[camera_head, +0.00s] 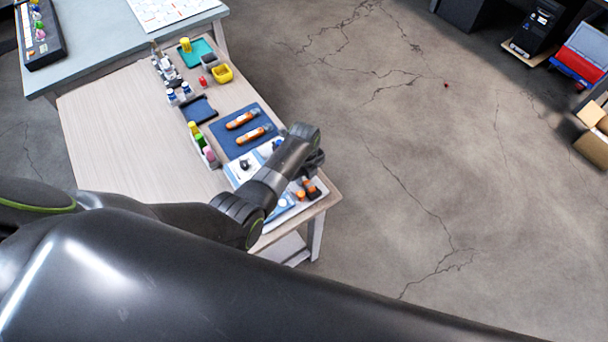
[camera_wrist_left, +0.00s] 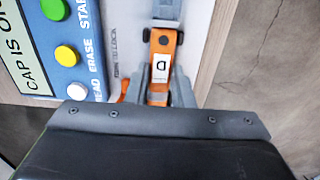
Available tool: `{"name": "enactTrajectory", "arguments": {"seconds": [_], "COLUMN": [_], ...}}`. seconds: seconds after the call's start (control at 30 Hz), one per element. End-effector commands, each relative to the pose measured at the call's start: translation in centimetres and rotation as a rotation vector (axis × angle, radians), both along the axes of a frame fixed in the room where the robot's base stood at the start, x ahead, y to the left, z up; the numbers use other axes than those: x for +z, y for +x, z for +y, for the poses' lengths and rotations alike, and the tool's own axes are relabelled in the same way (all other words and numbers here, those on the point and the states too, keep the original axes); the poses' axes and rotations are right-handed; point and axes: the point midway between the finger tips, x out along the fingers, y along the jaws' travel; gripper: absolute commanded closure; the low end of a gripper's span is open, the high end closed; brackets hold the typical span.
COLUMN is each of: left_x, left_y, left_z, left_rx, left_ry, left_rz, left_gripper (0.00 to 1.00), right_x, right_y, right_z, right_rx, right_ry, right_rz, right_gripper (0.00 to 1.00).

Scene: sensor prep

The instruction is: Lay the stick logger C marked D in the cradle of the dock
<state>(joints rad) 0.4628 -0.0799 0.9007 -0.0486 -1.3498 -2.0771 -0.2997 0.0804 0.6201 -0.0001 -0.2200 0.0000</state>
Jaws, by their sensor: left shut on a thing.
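The orange stick logger (camera_wrist_left: 158,97) with a white label reading D shows in the wrist view, its far end at a grey block. In the head view its orange end (camera_head: 311,187) shows just below my left gripper (camera_head: 313,168). My left gripper, seen in the wrist view (camera_wrist_left: 157,92), is shut on the logger. The dock (camera_wrist_left: 118,20) lies under and around it, with a panel of buttons and the words READ, ERASE, START. Whether the logger touches the cradle is hidden. My right gripper is not in view.
Two more orange loggers (camera_head: 242,120) (camera_head: 253,135) lie on a blue mat (camera_head: 225,139). A black tray (camera_head: 198,110), small bottles (camera_head: 180,93) and a yellow bin (camera_head: 222,74) stand farther back. The table's left part is bare; its right edge is close to the dock.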

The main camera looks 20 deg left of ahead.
Motion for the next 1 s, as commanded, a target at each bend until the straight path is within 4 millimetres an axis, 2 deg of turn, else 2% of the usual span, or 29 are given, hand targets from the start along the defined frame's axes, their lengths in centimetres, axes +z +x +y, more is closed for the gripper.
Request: {"name": "enactTrajectory", "arguments": {"seconds": [0.1, 0.13, 0.3, 0.5, 0.6, 1.0], "left_x": [0.03, 0.03, 0.02, 0.02, 0.0, 0.16], "left_y": [0.02, 0.02, 0.02, 0.01, 0.0, 0.0], "left_z": [0.01, 0.01, 0.01, 0.0, 0.01, 0.0], "left_rx": [0.0, 0.0, 0.0, 0.0, 0.0, 0.0], "left_ry": [0.001, 0.001, 0.001, 0.0, 0.0, 0.0], "left_rz": [-0.001, -0.001, -0.001, 0.0, 0.0, 0.0], "left_gripper": [1.0, 0.77, 0.54, 0.54, 0.43, 0.43], "right_x": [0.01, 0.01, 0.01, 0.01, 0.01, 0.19], "right_y": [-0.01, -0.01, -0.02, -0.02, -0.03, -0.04], "right_z": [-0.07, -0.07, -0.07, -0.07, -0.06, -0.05], "right_rx": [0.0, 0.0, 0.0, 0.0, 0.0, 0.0], "right_ry": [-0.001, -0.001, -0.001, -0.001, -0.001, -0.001], "right_rz": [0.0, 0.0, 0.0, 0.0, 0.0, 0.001], "right_gripper": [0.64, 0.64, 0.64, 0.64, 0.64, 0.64]}}
